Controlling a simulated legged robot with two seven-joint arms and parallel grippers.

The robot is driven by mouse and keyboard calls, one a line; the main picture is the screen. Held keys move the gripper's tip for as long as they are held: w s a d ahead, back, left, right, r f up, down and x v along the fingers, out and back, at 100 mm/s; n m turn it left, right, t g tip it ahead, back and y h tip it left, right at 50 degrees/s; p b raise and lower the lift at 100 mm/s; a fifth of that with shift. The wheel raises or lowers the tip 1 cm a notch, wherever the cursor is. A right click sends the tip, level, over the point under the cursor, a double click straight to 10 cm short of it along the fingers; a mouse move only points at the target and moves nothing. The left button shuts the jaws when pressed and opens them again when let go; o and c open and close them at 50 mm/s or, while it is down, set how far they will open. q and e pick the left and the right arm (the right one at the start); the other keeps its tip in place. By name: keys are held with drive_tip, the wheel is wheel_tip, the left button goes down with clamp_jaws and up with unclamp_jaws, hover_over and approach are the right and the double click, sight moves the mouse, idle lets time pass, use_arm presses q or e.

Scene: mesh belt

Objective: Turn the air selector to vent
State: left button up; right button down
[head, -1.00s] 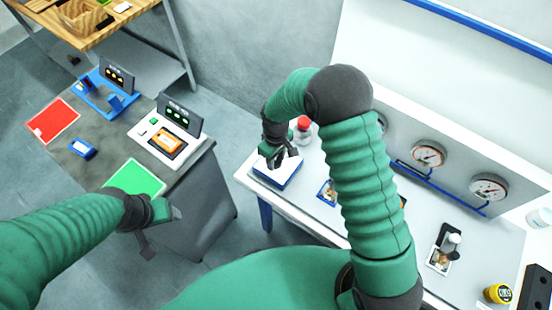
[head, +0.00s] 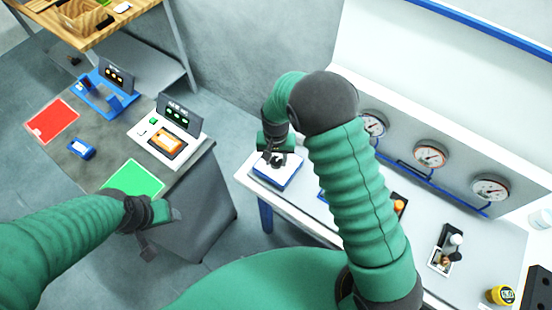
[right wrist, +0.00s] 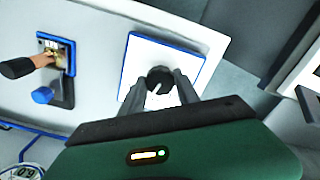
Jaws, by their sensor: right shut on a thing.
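My right gripper (head: 277,158) is over a white plate with a blue edge (head: 286,178) at the left end of the white bench. In the right wrist view its fingers (right wrist: 160,88) are shut on a dark round knob (right wrist: 160,75) with a light notch, which shows over the white plate (right wrist: 143,54). I cannot read any marking that names the air selector or vent. My left gripper (head: 160,215) hangs beside the grey cabinet, near the green mat; its fingers are too unclear to judge.
Pressure gauges (head: 431,154) line the bench's back panel. A device with black and blue lever ends (right wrist: 55,70) stands beside the plate. A black-and-white fixture (head: 447,247) and yellow-and-black round item (head: 500,295) sit farther right. The grey cabinet holds a green mat (head: 135,178).

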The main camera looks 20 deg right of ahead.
sight(276, 160)
drive_tip(key=m+p, duration=0.1)
drive_tip(key=m, duration=0.5)
drive_tip(key=shift+w, duration=0.1)
idle(0.5)
drive_tip(key=c, duration=1.2)
unclamp_jaws()
drive_tip(key=o, duration=0.3)
drive_tip(key=shift+w, duration=0.1)
drive_tip(key=shift+r, duration=0.1)
wheel_tip(276, 160, up, 16)
drive_tip(key=b, duration=0.2)
drive_tip(key=shift+r+b, duration=0.25)
drive_tip(key=shift+b, duration=0.15)
